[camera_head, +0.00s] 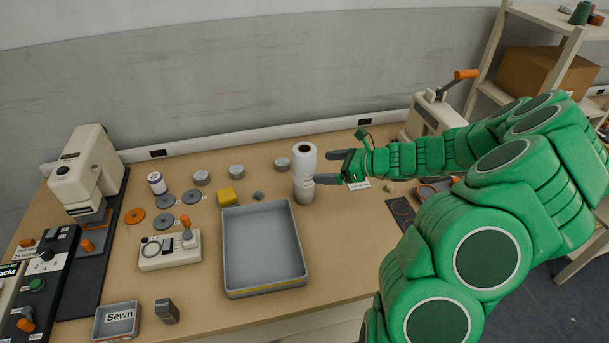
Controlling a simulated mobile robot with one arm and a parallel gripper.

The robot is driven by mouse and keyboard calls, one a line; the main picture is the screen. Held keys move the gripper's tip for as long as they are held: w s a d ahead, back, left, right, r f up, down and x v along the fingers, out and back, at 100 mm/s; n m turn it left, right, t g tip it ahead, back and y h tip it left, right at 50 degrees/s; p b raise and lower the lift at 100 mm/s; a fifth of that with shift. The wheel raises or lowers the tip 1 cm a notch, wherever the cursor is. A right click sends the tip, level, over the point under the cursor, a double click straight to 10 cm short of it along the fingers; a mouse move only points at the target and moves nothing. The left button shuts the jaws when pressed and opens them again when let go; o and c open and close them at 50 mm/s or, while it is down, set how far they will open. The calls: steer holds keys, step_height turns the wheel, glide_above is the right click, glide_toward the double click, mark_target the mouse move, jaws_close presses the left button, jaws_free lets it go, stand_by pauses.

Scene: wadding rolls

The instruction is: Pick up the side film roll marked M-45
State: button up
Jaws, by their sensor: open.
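A white roll (305,162) with a dark core stands upright at the back middle of the table. A shorter pale, greyish cylinder (303,192) shows just below it in the picture; I cannot tell whether it is under or in front of the roll. No M-45 mark is readable on either. My gripper (332,167) is open and empty, its two dark fingers pointing left. The tips are close to the right side of the white roll; I cannot tell whether the lower finger touches it.
A grey tray (228,262) stands in front. Several grey discs and tins, a yellow block (227,196) and a white-and-purple spool (157,184) lie left. Machines stand at far left and back right (432,115). A white card (359,185) lies beneath my wrist.

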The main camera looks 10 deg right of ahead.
mark_target(305, 170)
steer(key=shift+s+a+x, duration=0.1)
steer(key=shift+s+x, duration=0.05)
steer(key=shift+x, duration=1.5)
steer(key=shift+s+a+x, duration=0.1)
steer(key=shift+s+x, duration=0.1)
steer(key=shift+x, duration=1.4)
steer(key=shift+w+a+f, duration=0.35)
steer(key=shift+w+a, duration=0.1)
steer(key=shift+a, duration=0.05)
steer(key=c, duration=1.4)
